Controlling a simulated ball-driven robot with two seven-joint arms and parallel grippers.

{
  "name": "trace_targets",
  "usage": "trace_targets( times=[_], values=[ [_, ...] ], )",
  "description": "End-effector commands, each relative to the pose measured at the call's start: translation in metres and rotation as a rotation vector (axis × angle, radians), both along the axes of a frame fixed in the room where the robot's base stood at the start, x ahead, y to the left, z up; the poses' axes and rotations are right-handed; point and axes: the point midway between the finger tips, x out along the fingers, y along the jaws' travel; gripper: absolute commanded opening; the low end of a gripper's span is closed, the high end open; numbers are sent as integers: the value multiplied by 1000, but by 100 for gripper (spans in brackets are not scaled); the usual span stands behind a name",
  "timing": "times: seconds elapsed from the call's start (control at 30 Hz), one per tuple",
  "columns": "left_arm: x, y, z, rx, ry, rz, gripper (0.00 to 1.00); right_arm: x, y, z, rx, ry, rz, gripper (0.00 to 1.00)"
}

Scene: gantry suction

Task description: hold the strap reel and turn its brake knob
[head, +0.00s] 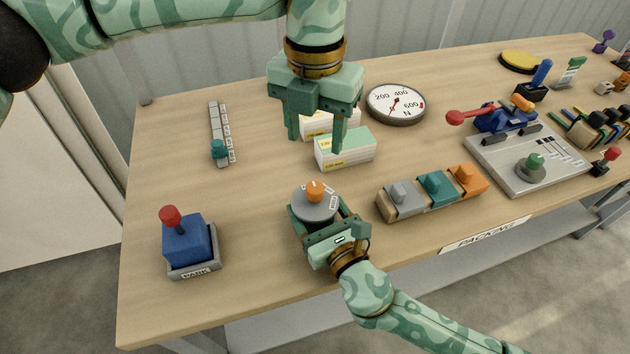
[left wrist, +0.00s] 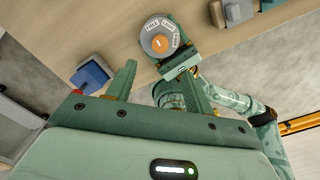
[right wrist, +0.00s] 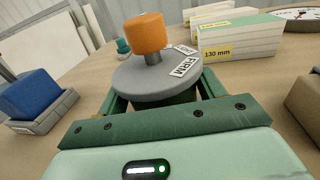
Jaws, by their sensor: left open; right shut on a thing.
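The strap reel (head: 316,208) is a round grey-topped body near the front edge of the bench. Its orange brake knob (head: 315,190) stands upright on top, with white labels around it; one reads FIRM in the right wrist view (right wrist: 152,76). My right gripper (head: 318,222) is shut on the reel from the front, one finger on each side. My left gripper (head: 322,143) is open and empty, above and behind the reel, fingers pointing down. In the left wrist view the reel (left wrist: 176,48) and knob (left wrist: 160,43) lie beyond the open fingers.
Green-and-white boxes (head: 346,150) stand close behind the reel. A blue block with a red knob (head: 188,243) sits left. A holder with grey, teal and orange blocks (head: 432,193) is right.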

Motion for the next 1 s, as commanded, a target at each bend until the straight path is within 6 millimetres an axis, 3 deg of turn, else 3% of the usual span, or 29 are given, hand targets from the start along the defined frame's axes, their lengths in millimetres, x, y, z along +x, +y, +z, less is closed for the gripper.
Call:
trace_targets(
  times=[0.17, 0.6, 0.8, 1.0],
  values=[
    [0, 0, -17, 1, 3, -61, 52, 0, 0, 0, 0, 0, 0, 18],
    [0, 0, -105, 0, 2, -56, 52, 0, 0, 0, 0, 0, 0, 18],
    [0, 0, -119, 1, 0, -56, 52, 0, 0, 0, 0, 0, 0, 18],
    [0, 0, -120, 1, 0, -56, 52, 0, 0, 0, 0, 0, 0, 18]
  ],
)
